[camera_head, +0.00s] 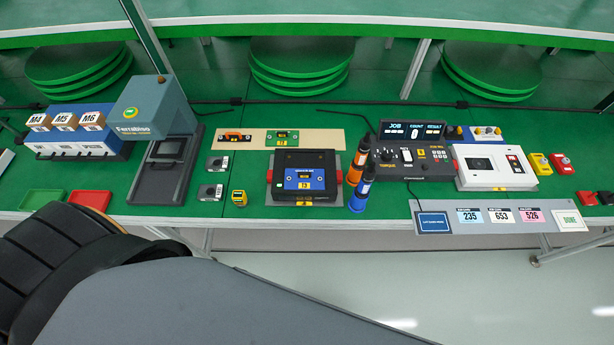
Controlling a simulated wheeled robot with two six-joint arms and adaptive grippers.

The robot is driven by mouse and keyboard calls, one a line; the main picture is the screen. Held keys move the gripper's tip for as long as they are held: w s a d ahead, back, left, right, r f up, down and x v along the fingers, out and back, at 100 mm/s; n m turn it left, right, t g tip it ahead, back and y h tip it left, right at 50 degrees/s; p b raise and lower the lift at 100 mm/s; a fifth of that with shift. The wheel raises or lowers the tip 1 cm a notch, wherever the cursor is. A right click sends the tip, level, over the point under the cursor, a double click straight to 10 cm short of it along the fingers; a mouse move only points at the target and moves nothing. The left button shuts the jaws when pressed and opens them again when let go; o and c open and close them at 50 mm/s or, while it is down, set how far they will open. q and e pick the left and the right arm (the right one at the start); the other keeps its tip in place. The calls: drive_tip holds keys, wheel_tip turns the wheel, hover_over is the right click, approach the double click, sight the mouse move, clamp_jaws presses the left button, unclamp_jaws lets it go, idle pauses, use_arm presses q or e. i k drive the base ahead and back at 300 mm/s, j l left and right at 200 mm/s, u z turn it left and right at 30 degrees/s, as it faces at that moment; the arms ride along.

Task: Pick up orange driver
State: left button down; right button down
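The orange driver (355,173) stands upright on the green bench, with a black upper part and an orange lower part. It is just right of a black box (305,162) with a blue label. A blue driver (357,202) of the same shape stands just in front of it, close to it in the picture; I cannot tell whether they touch. Neither of my grippers shows. A large dark part of my own arm fills the lower left, well apart from the drivers.
Right of the drivers are a dark control console (413,163) and a white box (494,168). A card strip (480,229) runs along the front edge. A blue-grey press (152,110), red tray (91,201) and green tray (42,199) are left. Floor in front is clear.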

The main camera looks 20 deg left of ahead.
sight(359, 162)
drive_tip(key=k+j+z, duration=0.15)
drive_tip(key=z, duration=0.2)
drive_tip(key=k+j+z, duration=0.15)
drive_tip(key=z, duration=0.25)
drive_tip(key=k+j+z, duration=0.2)
drive_tip(key=z, duration=0.15)
